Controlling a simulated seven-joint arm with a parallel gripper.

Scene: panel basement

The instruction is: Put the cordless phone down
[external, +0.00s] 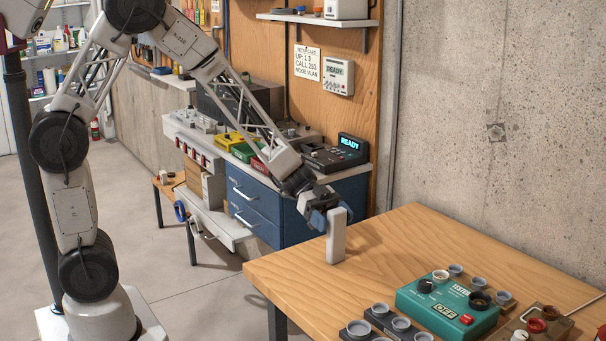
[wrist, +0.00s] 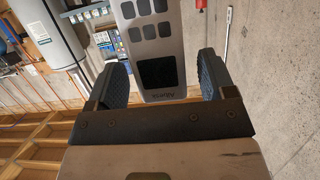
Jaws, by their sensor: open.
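The cordless phone (external: 337,238) is a pale, slim handset that stands upright at the far left part of the wooden table (external: 385,243). Its lower end appears to touch the tabletop. In the wrist view the phone (wrist: 151,38) shows dark keys and a dark square panel, and lies between the two fingers. My gripper (external: 325,216) reaches it from the upper left, at its upper part. The fingers (wrist: 163,80) are open, with a visible gap on the right side of the phone. Whether the left finger touches it is hard to tell.
A green tester box (external: 447,307) and several small knobbed devices stand at the table's front right. Tabletop around the phone is clear. A blue drawer cabinet (external: 262,205) with equipment stands behind my gripper. A concrete wall (external: 500,100) rises behind the table.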

